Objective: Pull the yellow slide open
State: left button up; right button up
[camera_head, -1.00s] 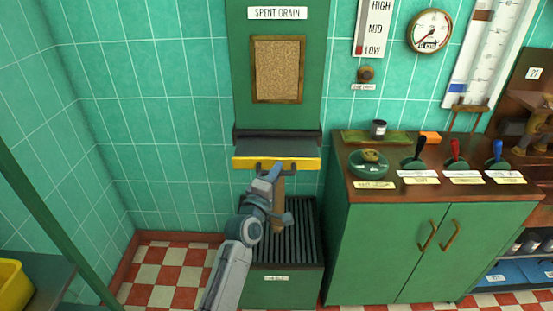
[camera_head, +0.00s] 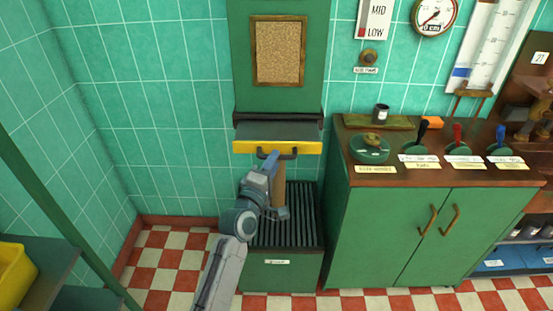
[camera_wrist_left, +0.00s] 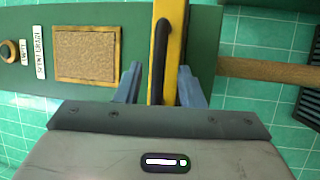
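The yellow slide (camera_head: 250,147) is a yellow-fronted drawer lip with a dark top, set in the green spent grain column. Its dark handle (camera_head: 289,154) sticks out at the front. My left gripper (camera_head: 270,160) is at the handle, coming from below. In the left wrist view, the yellow front (camera_wrist_left: 176,45) and the black handle (camera_wrist_left: 160,50) lie between the two blue fingers (camera_wrist_left: 160,88). The fingers stand apart, with a gap visible beside the handle. I cannot tell whether either finger touches it. My right gripper is not in view.
A green ribbed-top bin (camera_head: 305,235) stands below the slide. A wooden post hangs behind my left gripper. A yellow tub (camera_head: 12,275) is at lower left.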

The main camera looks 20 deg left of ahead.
pick_arm(q)
jog(key=d+b+v, duration=0.1)
jog(key=v, duration=0.7)
jog(key=shift+a, duration=0.5)
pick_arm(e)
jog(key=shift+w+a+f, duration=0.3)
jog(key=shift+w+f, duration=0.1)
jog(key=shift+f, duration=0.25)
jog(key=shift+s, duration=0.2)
